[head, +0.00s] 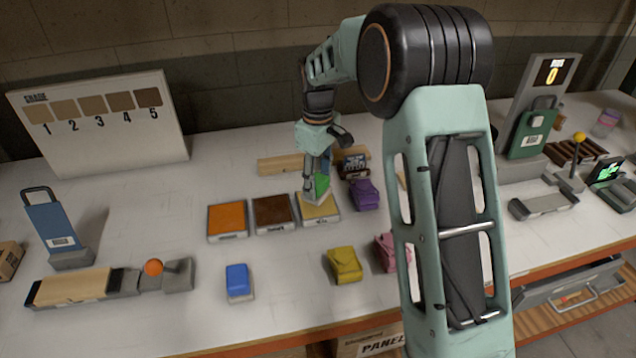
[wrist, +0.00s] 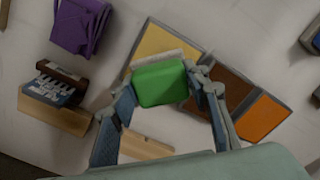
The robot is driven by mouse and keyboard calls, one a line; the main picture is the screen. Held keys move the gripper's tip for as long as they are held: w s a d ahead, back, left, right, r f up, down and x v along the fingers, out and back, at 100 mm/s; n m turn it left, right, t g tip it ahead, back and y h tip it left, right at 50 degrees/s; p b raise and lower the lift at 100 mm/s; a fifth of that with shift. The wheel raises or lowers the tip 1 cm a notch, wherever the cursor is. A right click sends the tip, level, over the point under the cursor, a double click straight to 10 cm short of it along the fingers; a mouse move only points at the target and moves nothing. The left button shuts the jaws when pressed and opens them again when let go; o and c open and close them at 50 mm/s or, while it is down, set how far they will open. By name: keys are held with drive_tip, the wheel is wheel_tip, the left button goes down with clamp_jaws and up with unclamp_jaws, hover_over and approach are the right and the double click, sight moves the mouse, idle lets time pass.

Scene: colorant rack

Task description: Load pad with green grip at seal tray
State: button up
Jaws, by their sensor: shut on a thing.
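My gripper (head: 318,180) is shut on the pad with the green grip. The green block (wrist: 160,83) sits between the two fingers in the wrist view, with a pale pad edge (wrist: 153,57) showing beyond it. In the head view the green grip (head: 322,186) is at the yellow tray (head: 322,213), the rightmost of three square trays. The pad overlaps the near edge of the yellow tray (wrist: 170,40) in the wrist view; I cannot tell whether it touches the surface. The tray labels are too small to read.
The brown tray (head: 273,215) and orange tray (head: 227,221) stand to the left. A purple folded cloth (head: 365,195) lies close on the right. A blue-gripped pad (head: 238,281), a yellow cloth (head: 343,264) and a pink cloth (head: 386,252) lie nearer the front.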

sight(318, 180)
drive_tip(key=shift+r+p, duration=1.4)
drive_tip(key=shift+r, duration=0.8)
drive_tip(key=shift+s+f, duration=0.1)
